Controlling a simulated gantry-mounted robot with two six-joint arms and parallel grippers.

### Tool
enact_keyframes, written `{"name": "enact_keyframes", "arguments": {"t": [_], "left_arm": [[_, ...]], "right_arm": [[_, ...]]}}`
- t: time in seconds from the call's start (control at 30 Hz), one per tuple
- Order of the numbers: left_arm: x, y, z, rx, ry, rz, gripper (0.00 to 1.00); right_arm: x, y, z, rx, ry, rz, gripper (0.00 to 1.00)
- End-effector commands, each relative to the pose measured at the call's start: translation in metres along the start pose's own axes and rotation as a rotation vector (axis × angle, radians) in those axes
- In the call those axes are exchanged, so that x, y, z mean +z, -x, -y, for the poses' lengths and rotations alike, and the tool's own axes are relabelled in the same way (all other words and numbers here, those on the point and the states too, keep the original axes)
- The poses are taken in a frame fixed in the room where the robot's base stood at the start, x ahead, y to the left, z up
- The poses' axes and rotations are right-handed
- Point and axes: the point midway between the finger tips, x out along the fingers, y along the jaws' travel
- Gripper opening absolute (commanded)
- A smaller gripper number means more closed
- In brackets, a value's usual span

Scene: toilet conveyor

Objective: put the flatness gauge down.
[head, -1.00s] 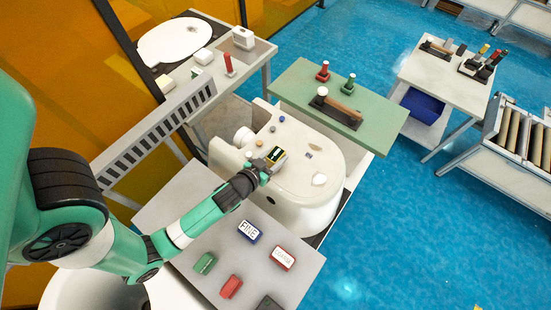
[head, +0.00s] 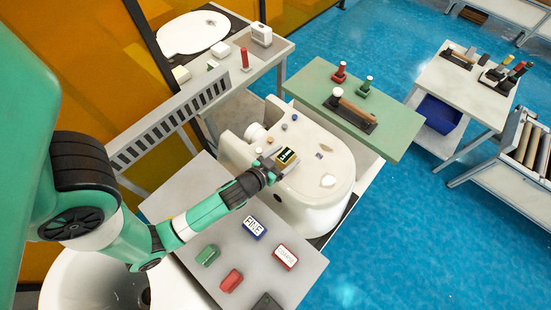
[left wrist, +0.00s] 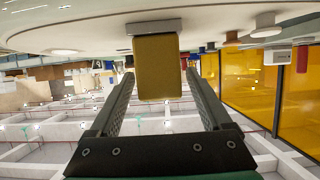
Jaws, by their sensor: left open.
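The flatness gauge (head: 287,155), a small dark and yellow block with a lit display, is on the flat top of the white toilet (head: 315,178). In the left wrist view, the gauge (left wrist: 157,68) is a yellow block with a grey base against the white surface. My left gripper (left wrist: 160,95) is open, with one finger on each side of the gauge and gaps between. In the head view the left gripper (head: 271,164) reaches the gauge from the lower left. My right gripper is not in view.
A grey table (head: 178,208) in front carries blue, red and green blocks. A green board (head: 397,132) behind the toilet holds stamps and a wooden-handled tool. Small round pieces and a white chip (head: 328,180) lie on the toilet top. A slotted rail (head: 170,122) runs left.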

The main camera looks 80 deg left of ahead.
Motion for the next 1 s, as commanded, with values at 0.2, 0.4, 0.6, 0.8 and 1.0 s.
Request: {"name": "enact_keyframes", "arguments": {"t": [0.2,0.4,0.6,0.8,1.0], "left_arm": [[0.003,0.048,-0.001,0.005,-0.005,0.004,0.82],[0.004,0.095,-0.002,0.009,-0.007,0.005,0.82],[0.002,0.113,-0.001,0.003,-0.003,0.001,0.82],[0.001,0.116,0.001,-0.001,0.001,0.001,0.82],[0.001,0.116,0.001,-0.001,0.000,0.001,0.82]], "right_arm": [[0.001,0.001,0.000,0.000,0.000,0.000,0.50],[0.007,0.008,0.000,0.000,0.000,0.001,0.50],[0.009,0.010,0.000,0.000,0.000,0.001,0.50],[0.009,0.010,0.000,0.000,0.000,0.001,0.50],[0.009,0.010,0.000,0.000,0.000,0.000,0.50]]}}
